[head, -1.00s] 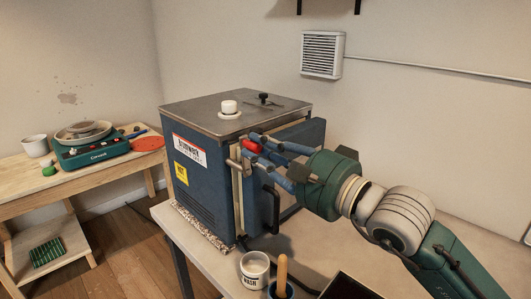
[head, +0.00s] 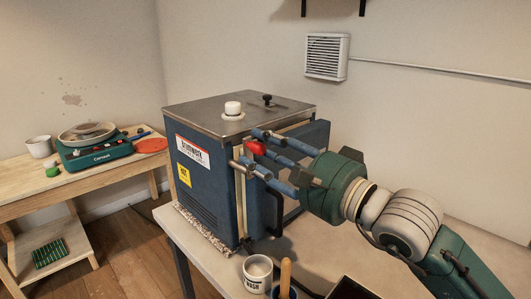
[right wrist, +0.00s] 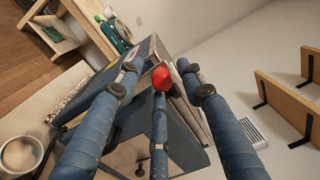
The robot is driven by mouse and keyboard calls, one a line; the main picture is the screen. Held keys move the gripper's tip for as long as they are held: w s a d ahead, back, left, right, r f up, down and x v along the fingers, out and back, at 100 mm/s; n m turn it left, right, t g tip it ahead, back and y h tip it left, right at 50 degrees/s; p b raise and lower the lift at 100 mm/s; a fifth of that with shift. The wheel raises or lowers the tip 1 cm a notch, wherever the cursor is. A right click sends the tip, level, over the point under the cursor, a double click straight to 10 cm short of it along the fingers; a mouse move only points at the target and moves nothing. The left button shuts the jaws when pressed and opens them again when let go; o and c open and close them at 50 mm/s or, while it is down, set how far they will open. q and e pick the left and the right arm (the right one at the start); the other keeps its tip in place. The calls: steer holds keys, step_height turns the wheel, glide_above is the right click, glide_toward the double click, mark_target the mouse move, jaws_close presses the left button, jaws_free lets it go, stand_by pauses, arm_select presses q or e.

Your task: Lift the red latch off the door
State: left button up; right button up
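The red latch (head: 256,148) is a small rounded red knob at the upper edge of the blue kiln's door (head: 262,205). It also shows in the right wrist view (right wrist: 162,78). My right gripper (head: 247,151) reaches in from the right with its blue fingers spread around the latch. In the wrist view, two fingers stand apart on either side of the latch and the third lies below it, its tip close to or touching it. I cannot tell contact for sure. The latch's base is partly hidden by the fingers. My left gripper is not in view.
A white knob (head: 233,108) and a black knob (head: 267,99) stand on the kiln's top (head: 200,112). A white pot (head: 257,273) stands on the table in front. A wooden bench with a green wheel (head: 95,152) is at the left.

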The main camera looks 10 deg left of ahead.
steer(key=v, duration=1.2)
